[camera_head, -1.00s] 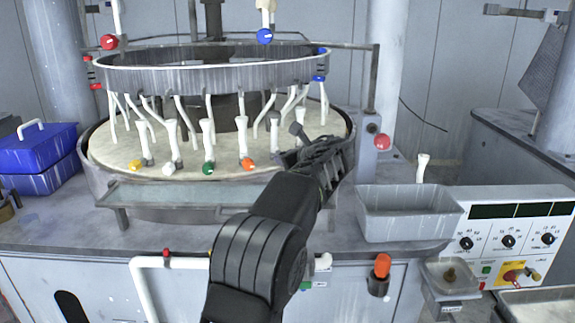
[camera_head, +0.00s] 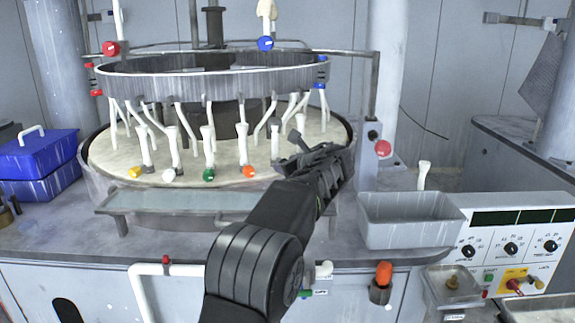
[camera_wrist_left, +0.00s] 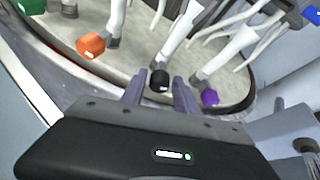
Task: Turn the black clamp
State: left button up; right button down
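The black clamp (camera_wrist_left: 160,81) sits at the foot of a white rod on the round platen (camera_wrist_left: 135,75), between an orange clamp (camera_wrist_left: 91,44) and a purple clamp (camera_wrist_left: 209,97). My left gripper (camera_wrist_left: 159,88) is open in the wrist view, with its two fingers on either side of the black clamp near the tips. I cannot tell whether they touch it. In the head view the left gripper (camera_head: 300,160) reaches the platen's right front, and the black clamp is hidden behind it. My right gripper is not in view.
A raised metal ring (camera_head: 215,82) stands above the platen, with several white rods below it. Green (camera_head: 208,174) and yellow (camera_head: 148,169) clamps stand left of the gripper. A grey bin (camera_head: 405,220) and a control panel (camera_head: 510,240) are at the right.

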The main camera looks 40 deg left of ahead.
pick_arm(q)
jog(key=b+v, duration=0.1)
jog(key=v, duration=0.6)
jog(key=shift+s+d, duration=0.15)
jog(key=shift+d, duration=0.15)
jog(key=shift+r, duration=0.1)
jog(key=shift+o, duration=1.4)
jog(key=w+g+p, duration=0.1)
jog(key=p, duration=0.1)
jog(key=w+m+y+p, duration=0.1)
jog(key=p, duration=0.2)
jog(key=shift+w+r+m+g+p, duration=0.3)
jog(key=shift+r+g, duration=0.1)
jog(key=m, duration=0.2)
jog(key=shift+s+f+m+g, duration=0.2)
jog(key=shift+f+m+g, duration=0.1)
jog(key=shift+f+g, duration=0.1)
